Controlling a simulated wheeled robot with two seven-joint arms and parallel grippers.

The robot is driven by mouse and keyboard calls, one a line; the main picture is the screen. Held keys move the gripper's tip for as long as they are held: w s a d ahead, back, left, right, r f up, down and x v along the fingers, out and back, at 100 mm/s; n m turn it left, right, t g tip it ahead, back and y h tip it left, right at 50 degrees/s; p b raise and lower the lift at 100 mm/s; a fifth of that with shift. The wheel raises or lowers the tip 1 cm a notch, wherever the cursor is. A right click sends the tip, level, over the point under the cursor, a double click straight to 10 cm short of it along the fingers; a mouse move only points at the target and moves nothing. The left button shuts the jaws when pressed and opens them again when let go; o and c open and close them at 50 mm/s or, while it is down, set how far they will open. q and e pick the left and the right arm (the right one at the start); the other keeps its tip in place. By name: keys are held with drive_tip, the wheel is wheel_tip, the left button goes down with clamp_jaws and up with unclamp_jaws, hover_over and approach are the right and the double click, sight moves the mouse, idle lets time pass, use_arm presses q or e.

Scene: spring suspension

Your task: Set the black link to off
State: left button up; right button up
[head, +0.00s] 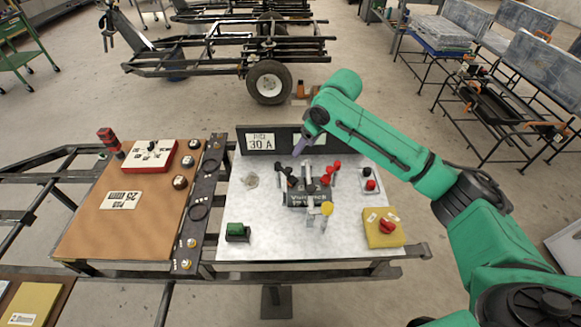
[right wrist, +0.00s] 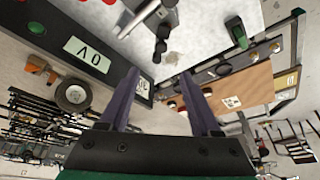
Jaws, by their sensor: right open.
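The black link (head: 285,172) looks like a black-knobbed lever part on the left of a dark and metal device (head: 308,199) in the middle of the white panel (head: 260,218). Its exact setting cannot be told. Black knobs on a metal bar also show in the right wrist view (right wrist: 161,46), beyond the fingertips. Red knobs (head: 332,168) stand on the device's right side. My right gripper (head: 299,147) is above the panel's back part, behind and above the black link, apart from it. In the right wrist view its two purple fingers are spread and empty. My left gripper is out of view.
A dark upright plate marked 30 A (head: 262,142) stands along the panel's back edge. A green switch (head: 237,231), a yellow box with a red knob (head: 381,228) and a red-and-black button box (head: 371,181) surround the device. A brown board (head: 125,222) lies left.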

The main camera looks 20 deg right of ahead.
sight(288, 169)
drive_tip(key=x, duration=1.4)
drive_tip(key=shift+w+a, duration=0.1)
drive_tip(key=shift+a, duration=0.2)
clamp_jaws()
idle(0.5)
